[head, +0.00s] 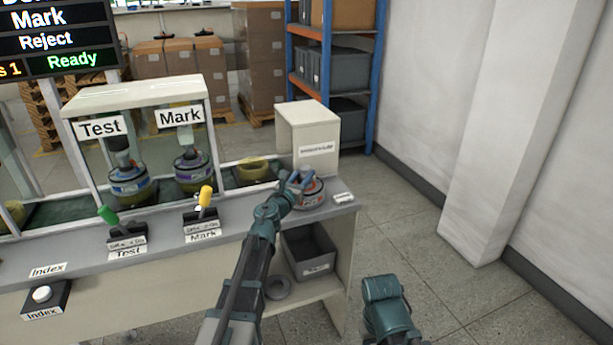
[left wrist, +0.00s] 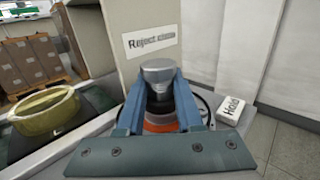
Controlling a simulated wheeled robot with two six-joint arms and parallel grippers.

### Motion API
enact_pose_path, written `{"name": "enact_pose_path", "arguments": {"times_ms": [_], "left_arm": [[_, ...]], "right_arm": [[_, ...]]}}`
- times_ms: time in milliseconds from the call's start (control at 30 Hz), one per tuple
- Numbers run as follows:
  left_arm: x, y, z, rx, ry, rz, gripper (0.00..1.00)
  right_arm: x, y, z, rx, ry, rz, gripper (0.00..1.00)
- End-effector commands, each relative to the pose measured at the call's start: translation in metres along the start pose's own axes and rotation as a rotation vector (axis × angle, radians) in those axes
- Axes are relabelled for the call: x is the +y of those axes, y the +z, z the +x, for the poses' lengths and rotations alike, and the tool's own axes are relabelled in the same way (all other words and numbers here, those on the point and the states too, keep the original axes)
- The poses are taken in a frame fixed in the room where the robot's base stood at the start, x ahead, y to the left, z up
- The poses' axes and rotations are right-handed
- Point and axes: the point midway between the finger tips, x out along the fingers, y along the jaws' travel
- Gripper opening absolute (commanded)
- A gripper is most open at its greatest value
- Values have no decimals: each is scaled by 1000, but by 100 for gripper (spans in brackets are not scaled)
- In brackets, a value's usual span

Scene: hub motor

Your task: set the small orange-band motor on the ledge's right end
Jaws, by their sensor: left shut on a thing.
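The small orange-band motor (head: 312,194) is at the right end of the grey ledge (head: 240,218), close to the ledge surface. In the left wrist view the motor (left wrist: 160,127) shows its orange band and a silver top between my fingers. My left gripper (head: 302,180) is shut on the motor from above; it also shows in the left wrist view (left wrist: 160,90). Whether the motor's base touches the ledge is hidden. A "Hold" label block (left wrist: 231,110) lies just right of the motor. My right gripper is not clearly seen; only a teal part of my right arm shows at the lower right.
The reject chute box (head: 308,135) stands just behind the motor. Other motors sit under Test (head: 128,185) and Mark (head: 192,172). An empty yellow-green nest (head: 252,170) is left of my gripper. A dark bin (head: 308,252) sits on the shelf below. Open floor lies to the right.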

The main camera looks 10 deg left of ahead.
Motion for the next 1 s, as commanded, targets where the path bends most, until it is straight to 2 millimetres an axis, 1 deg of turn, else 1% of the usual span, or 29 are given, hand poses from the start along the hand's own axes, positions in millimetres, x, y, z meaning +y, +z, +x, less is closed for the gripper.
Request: {"name": "enact_pose_path", "arguments": {"times_ms": [133, 167, 300, 367, 633, 767, 867, 1000], "left_arm": [[-1, 1, 0, 0, -1, 0, 0], [-1, 0, 0, 1, -1, 2, 40], [-1, 0, 0, 1, -1, 2, 65], [-1, 0, 0, 1, -1, 2, 75], [-1, 0, 0, 1, -1, 2, 75], [-1, 0, -4, 1, 0, 1, 75], [-1, 0, -12, 1, 0, 1, 75], [-2, 0, -31, 1, 1, 1, 75]], "right_arm": [[0, 0, -1, 0, 0, 0, 50], [0, 0, 0, 0, 0, 0, 50], [0, 0, 0, 0, 0, 0, 50], [0, 0, 0, 0, 0, 0, 50], [0, 0, -1, 0, 0, 0, 50], [0, 0, 0, 0, 0, 0, 50], [0, 0, 0, 0, 0, 0, 50], [0, 0, 0, 0, 0, 0, 50]]}}
